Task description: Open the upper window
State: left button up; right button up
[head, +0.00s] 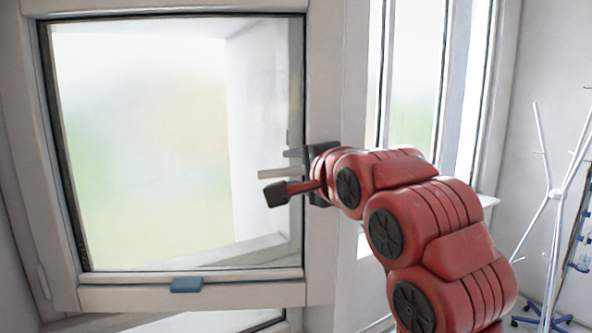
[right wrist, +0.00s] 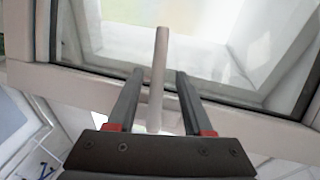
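The upper window (head: 165,293) fills the left of the head view, its pale frame around a large glass pane. Its light bar-shaped handle (head: 277,173) is at the right side of the frame and looks roughly horizontal there. My right gripper (head: 284,175) is at the handle and open. In the right wrist view, the handle (right wrist: 159,75) stands between the two dark fingers (right wrist: 157,84), with a visible gap on each side. I see no finger touching it. My left gripper is in neither view.
A blue block (head: 186,285) sits on the lower frame rail. Part of another pane (head: 215,321) shows below. Narrow windows (head: 415,75) stand to the right, beyond my right arm. A white coat stand (head: 553,215) is at the far right.

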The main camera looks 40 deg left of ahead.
jog(key=shift+w+a, duration=0.1)
jog(key=shift+f, duration=0.1)
jog(key=shift+d+b, duration=0.3)
jog(key=shift+d, duration=0.1)
jog(key=b+v, duration=0.3)
jog(key=v, duration=1.4)
jog(key=shift+a, duration=0.2)
